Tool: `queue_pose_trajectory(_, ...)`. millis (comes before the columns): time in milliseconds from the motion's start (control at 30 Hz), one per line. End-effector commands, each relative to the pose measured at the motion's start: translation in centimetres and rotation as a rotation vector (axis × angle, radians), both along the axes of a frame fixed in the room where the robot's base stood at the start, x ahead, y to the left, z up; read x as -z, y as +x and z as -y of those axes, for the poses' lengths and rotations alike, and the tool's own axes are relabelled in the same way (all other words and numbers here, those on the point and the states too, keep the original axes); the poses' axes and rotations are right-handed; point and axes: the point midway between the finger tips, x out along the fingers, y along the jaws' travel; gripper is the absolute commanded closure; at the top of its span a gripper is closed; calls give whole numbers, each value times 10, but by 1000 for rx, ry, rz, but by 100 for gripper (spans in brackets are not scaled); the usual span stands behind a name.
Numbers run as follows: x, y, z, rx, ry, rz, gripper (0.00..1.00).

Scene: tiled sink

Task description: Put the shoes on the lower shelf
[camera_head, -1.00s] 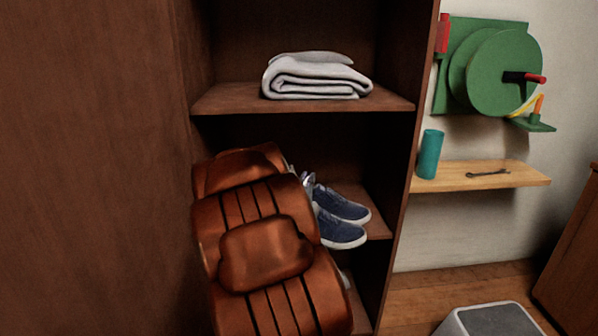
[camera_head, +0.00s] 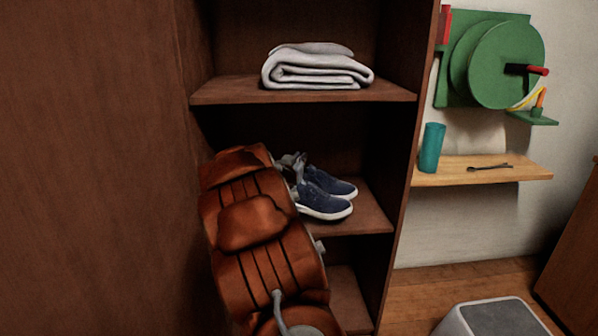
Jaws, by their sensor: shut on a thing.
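The blue shoes (camera_head: 322,203) with white soles are at the middle shelf (camera_head: 372,212) of the brown cabinet, side by side with toes to the right. My gripper (camera_head: 298,170) is at their left end, shut on the shoes; its fingers are partly hidden behind my orange arm. I cannot tell whether the soles touch the shelf. The lower shelf (camera_head: 350,300) shows below, bare in its visible part, with its left side hidden by my arm.
A folded grey blanket (camera_head: 315,68) lies on the upper shelf (camera_head: 215,92). The cabinet's right wall (camera_head: 400,150) bounds the shelves. To the right, a wooden wall ledge (camera_head: 480,172) holds a teal cup (camera_head: 431,148) and a wrench. A grey-topped box (camera_head: 495,318) stands on the floor.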

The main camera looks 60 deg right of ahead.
Motion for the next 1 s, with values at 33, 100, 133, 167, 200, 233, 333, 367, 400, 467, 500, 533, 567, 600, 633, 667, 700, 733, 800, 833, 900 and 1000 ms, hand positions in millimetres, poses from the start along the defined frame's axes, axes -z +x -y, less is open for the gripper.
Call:
queue_pose_trajectory(33, 1, 0, 0, 0, -3, 1, 100)
queue_pose_trajectory(100, 6, 0, 0, 0, -2, 1, 100)
queue_pose_trajectory(133, 10, 0, 0, 0, -2, 0, 100)
queue_pose_trajectory(167, 14, 0, 0, 0, -2, 0, 100)
queue_pose_trajectory(200, 19, 0, 0, 0, -1, -1, 100)
queue_pose_trajectory(233, 23, 0, 0, 0, -1, -1, 100)
queue_pose_trajectory(333, 33, 1, 0, -1, -2, 1, 100)
queue_pose_trajectory(367, 34, 1, 0, -1, -2, 1, 100)
queue_pose_trajectory(400, 35, 1, 0, -1, -2, 1, 100)
queue_pose_trajectory(467, 34, 0, 0, -1, -2, 2, 100)
queue_pose_trajectory(500, 33, 0, 0, 0, -2, 2, 100)
queue_pose_trajectory(533, 33, 0, 0, 0, -2, 2, 100)
queue_pose_trajectory(567, 33, 0, 0, 0, -2, 2, 100)
queue_pose_trajectory(600, 34, 0, 0, 0, -1, 1, 87)
queue_pose_trajectory(633, 34, 0, 0, 0, -1, 1, 84)
queue_pose_trajectory(667, 34, 0, 0, 0, -1, 1, 81)
queue_pose_trajectory(700, 34, 0, 0, 0, -1, 1, 76)
queue_pose_trajectory(733, 34, 0, 0, 0, -1, 1, 73)
queue_pose_trajectory(800, 34, 0, 0, 0, -1, 1, 66)
queue_pose_trajectory(833, 34, 0, 0, 0, -1, 1, 65)
queue_pose_trajectory(900, 34, 0, 0, 0, 0, 1, 65)
queue_pose_trajectory(1000, 34, 0, 0, 0, 0, 1, 65)
